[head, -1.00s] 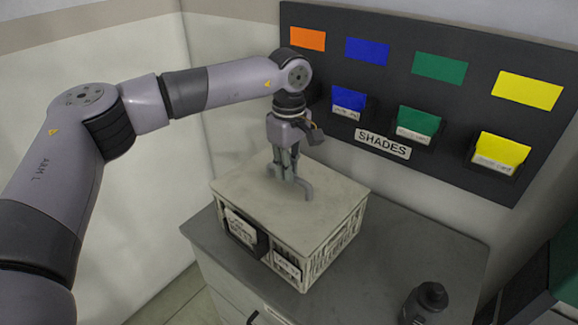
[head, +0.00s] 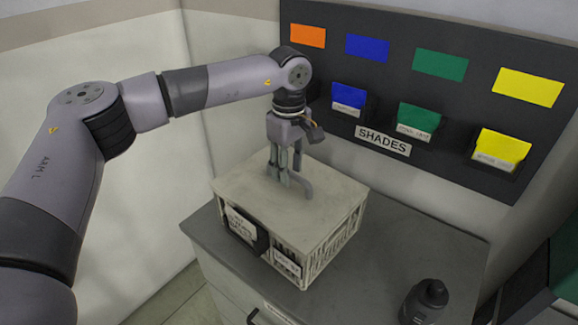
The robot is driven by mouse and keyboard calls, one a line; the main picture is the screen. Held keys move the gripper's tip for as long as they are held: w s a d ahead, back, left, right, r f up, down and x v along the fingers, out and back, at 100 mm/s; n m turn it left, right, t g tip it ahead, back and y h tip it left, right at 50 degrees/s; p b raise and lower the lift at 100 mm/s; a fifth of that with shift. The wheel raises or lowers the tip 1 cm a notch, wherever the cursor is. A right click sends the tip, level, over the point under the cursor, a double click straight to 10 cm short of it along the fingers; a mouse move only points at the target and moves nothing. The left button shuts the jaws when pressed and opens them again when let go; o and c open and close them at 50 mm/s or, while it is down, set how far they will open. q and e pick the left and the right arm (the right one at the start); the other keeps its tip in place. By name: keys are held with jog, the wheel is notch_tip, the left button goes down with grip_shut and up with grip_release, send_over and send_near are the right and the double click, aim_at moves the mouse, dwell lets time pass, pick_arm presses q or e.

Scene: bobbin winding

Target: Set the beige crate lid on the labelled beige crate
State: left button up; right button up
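The beige crate lid (head: 325,200) lies flat over the top of the beige crate (head: 322,262), which stands on the grey cabinet top. The crate has slatted sides and a dark holder with a white label card (head: 242,226) on its front; the print is too blurred to read. A second white card (head: 287,263) shows beside it. My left gripper (head: 294,187) points down over the middle of the lid, its fingertips at or just above the lid surface. I cannot tell whether its fingers hold anything there. My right gripper is not in view.
A dark board with coloured swatches and card pockets, marked SHADES (head: 382,141), is on the wall behind the crate. A dark bottle (head: 427,300) stands at the front right of the cabinet top (head: 415,245). The surface between crate and bottle is clear.

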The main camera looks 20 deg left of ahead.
pick_arm(q)
notch_tip(320, 180, up, 12)
dwell(0.6)
dwell(0.5)
